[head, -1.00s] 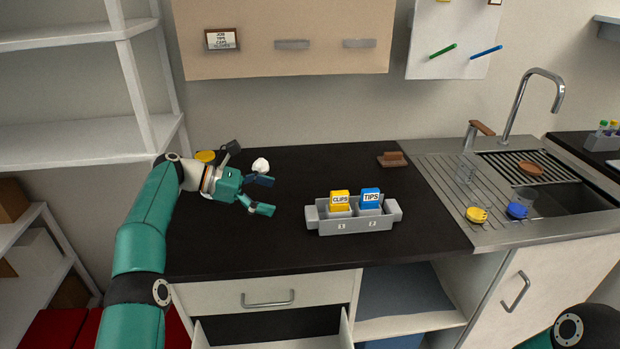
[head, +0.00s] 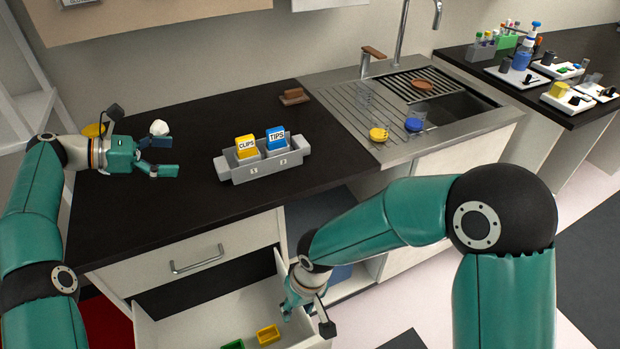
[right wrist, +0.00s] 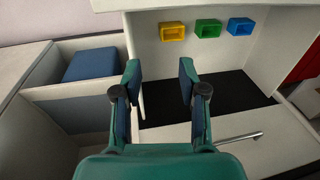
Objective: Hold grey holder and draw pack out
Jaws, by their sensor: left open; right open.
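The grey holder (head: 262,171) stands upright on the black worktop in the head view, with a tab at each end. The yellow CLIPS pack (head: 246,146) sits in its left slot and the blue TIPS pack (head: 276,138) in its right slot. My left gripper (head: 166,156) is open and empty above the worktop, left of the holder and apart from it. My right gripper (head: 308,318) is low in front of the worktop, by the open drawer. In the right wrist view the right gripper (right wrist: 160,82) is open with nothing between its fingers.
The open drawer (head: 190,318) juts out below the worktop and holds a yellow bin (head: 268,334) and a green bin (head: 233,345). A blue bin (right wrist: 241,26) shows in the right wrist view. A brown block (head: 292,96) lies behind the holder. The sink (head: 450,105) is to the right.

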